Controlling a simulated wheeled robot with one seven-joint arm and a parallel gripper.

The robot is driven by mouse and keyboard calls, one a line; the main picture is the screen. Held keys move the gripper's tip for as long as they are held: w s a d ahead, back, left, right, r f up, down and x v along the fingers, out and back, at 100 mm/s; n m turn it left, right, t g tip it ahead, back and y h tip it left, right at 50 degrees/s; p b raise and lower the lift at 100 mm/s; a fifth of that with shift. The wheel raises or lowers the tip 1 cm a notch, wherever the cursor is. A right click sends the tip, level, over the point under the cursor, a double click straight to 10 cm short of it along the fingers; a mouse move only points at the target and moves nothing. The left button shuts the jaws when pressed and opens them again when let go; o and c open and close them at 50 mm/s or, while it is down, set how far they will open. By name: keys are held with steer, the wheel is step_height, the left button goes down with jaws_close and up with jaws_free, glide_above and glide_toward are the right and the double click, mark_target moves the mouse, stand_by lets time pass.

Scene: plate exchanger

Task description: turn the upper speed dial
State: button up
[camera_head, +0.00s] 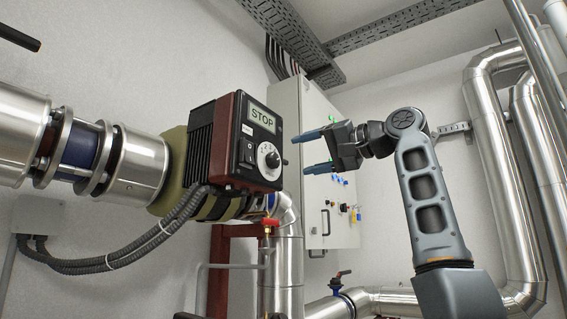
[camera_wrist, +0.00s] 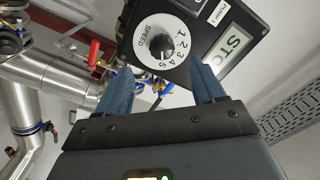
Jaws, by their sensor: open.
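The speed dial (camera_head: 269,161) is a black knob on a white numbered disc, on the front of a dark pump control box (camera_head: 243,132). The box's display (camera_head: 262,118) reads STOP. In the wrist view the speed dial (camera_wrist: 160,45) shows the word SPEED and numbers, tilted, beyond the fingertips. My gripper (camera_head: 306,152) is open and empty, to the right of the dial and apart from it. In the wrist view my gripper's two blue fingers (camera_wrist: 160,85) stand on either side, with the dial between and ahead of them. Only this one speed dial shows.
A grey cabinet (camera_head: 312,110) with small knobs and lights stands behind my gripper. A red-handled valve (camera_head: 269,226) sits below the pump. Metal pipes (camera_head: 500,170) run along the right. A black corrugated cable (camera_head: 150,240) hangs at the left. The space between gripper and dial looks clear.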

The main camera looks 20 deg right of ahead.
mark_target(275, 160)
steer(key=p+x, duration=0.1)
steer(key=x, duration=0.6)
steer(key=shift+w+a+r, duration=0.1)
steer(key=shift+w+a, duration=0.15)
steer(key=shift+c, duration=0.3)
steer(key=c, duration=1)
